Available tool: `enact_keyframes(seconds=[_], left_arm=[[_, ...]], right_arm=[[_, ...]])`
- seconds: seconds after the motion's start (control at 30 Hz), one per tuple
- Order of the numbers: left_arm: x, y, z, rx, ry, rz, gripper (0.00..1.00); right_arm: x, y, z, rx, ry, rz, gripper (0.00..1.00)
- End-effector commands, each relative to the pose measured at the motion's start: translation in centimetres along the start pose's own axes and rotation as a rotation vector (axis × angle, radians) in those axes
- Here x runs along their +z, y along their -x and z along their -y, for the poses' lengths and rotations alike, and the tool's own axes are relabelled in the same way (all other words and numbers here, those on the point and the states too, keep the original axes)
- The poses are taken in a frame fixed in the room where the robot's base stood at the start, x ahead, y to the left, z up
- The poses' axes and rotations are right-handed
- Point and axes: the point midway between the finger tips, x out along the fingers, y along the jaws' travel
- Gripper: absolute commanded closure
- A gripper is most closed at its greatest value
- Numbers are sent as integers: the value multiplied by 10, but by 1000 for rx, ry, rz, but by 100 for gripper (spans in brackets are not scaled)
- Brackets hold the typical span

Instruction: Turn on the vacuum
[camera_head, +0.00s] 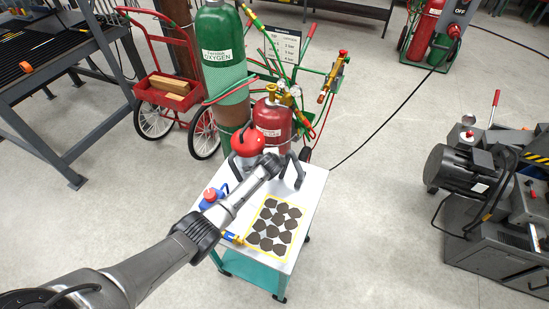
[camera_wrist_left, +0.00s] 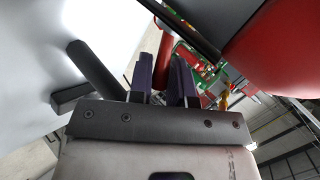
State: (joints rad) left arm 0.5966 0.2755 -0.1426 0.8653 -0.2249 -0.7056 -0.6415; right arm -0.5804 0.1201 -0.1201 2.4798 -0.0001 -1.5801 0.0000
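A red dome-topped device with a black handle (camera_head: 247,140), which looks like the vacuum, stands at the back of a small white-topped cart (camera_head: 308,190). My left arm reaches over the cart from the lower left. Its gripper end is just right of the red device and hard to make out in the head view. In the left wrist view, the purple fingers of my left gripper (camera_wrist_left: 163,75) are apart, with something red visible between or behind them. A large red surface (camera_wrist_left: 285,50) is close on the right. I cannot tell whether the fingers touch it. No switch is clearly visible.
A yellow-framed sheet with dark pieces (camera_head: 272,228) and a blue-and-red item (camera_head: 211,197) are on the cart. A green oxygen cylinder (camera_head: 222,55) and a red cylinder (camera_head: 272,120) stand behind it. A grey machine (camera_head: 490,190) is at right. Floor between is clear.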

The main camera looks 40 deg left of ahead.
Motion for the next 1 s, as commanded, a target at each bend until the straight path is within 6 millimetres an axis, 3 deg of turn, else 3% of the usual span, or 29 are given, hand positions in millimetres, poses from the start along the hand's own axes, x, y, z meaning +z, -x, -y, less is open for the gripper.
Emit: enact_keyframes(seconds=[0.2,0.57,1.0], left_arm=[[0,0,0,0,-1,0,62],[0,6,1,0,-2,1,62],[0,68,2,-1,-3,-1,62]], right_arm=[[0,0,0,0,0,0,57],[-1,4,0,0,0,0,57],[-9,29,-1,0,0,0,57]])
